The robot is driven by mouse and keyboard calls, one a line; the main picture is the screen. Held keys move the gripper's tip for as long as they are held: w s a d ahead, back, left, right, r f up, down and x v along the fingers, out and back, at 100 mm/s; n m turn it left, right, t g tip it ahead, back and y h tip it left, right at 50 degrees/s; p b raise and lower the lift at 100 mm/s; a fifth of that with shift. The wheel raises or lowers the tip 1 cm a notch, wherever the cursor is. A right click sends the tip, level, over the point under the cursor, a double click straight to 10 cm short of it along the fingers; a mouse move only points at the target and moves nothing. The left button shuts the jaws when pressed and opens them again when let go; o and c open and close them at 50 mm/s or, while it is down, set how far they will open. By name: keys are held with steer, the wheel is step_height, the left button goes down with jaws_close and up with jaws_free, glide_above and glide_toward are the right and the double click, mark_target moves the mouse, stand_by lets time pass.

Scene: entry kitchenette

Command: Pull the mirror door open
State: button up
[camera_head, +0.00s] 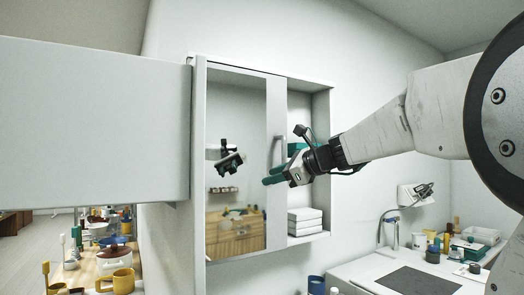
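The mirror door (235,190) is the front of a white wall cabinet, left of its open shelves. It looks shut, flush with the cabinet front. A pale upright handle (277,150) runs along the door's right-hand strip. My gripper (270,180) reaches in from the right, its green fingertips pointing left at the door strip, just below the handle. The fingertips overlap the strip in view; I cannot tell whether they touch it. Nothing shows held between them. The gap between the fingers is too small to judge. The mirror shows a dark reflection of my gripper.
The open shelves hold folded white towels (305,220). A large white panel (95,120) juts in at the left, close to the cabinet. Below right is a counter with a tap (391,230), a dark mat (418,281) and several small items. Mugs and pots (115,278) stand lower left.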

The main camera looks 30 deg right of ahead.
mark_target(284, 148)
steer(key=w+d+r+m+t+h, duration=0.1)
steer(key=w+d+r+m+t, duration=0.1)
steer(key=d+r+m, duration=0.3)
steer(key=w+d+r+m+t+h, duration=0.1)
steer(key=w+d+r+m+t, duration=0.15)
steer(key=d, duration=0.55)
steer(key=shift+m, duration=0.35)
steer(key=x, duration=0.8)
steer(key=shift+s+a, duration=0.1)
steer(key=shift+a, duration=0.15)
steer(key=shift+s, duration=0.1)
jaws_close()
